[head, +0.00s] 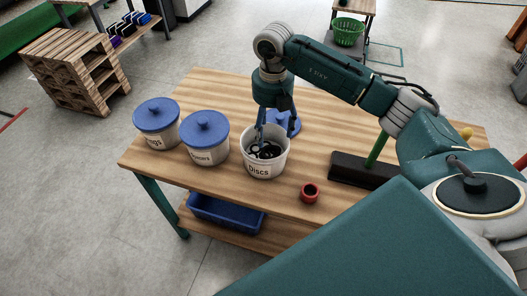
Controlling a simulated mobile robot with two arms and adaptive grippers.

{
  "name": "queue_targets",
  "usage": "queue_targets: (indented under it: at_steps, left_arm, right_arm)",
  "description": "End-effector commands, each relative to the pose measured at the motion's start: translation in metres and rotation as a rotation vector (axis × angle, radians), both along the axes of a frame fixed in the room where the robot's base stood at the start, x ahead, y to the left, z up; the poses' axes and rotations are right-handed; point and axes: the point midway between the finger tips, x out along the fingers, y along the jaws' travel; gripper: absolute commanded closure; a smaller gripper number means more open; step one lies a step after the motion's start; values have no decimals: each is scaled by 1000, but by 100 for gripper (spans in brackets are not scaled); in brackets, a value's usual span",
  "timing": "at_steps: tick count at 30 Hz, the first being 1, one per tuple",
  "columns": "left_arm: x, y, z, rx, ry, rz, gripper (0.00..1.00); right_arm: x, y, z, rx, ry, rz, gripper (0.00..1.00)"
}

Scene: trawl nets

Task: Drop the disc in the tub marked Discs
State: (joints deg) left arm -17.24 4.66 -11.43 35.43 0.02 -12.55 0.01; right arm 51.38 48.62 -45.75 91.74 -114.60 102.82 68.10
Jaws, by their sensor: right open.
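The tub marked Discs (263,167) stands uncovered on the wooden table. Several black and pale discs lie inside it, too small and dark to tell apart. My right gripper (270,143) points down at the tub's mouth, its fingers apart at the rim. I see nothing held between them. My left gripper is not in view.
Two tubs with blue lids, one partly reading "ngs" (157,122), one (206,138) beside it, stand left on the table (230,91). A blue lid (286,123) lies behind the Discs tub. A red ring (310,193) and a dark brush head (362,171) are at right.

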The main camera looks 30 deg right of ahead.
Motion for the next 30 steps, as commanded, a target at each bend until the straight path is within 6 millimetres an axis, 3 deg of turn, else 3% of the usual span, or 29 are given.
queue_targets:
  at_steps: [9, 15, 30]
  left_arm:
    - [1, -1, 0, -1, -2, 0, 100]
    - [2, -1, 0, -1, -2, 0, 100]
    - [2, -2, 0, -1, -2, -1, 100]
  right_arm:
    - [1, 0, 69, 1, -4, 1, 32]
    - [1, 0, 95, 0, -1, 0, 32]
    - [0, 0, 102, 0, 0, 0, 32]
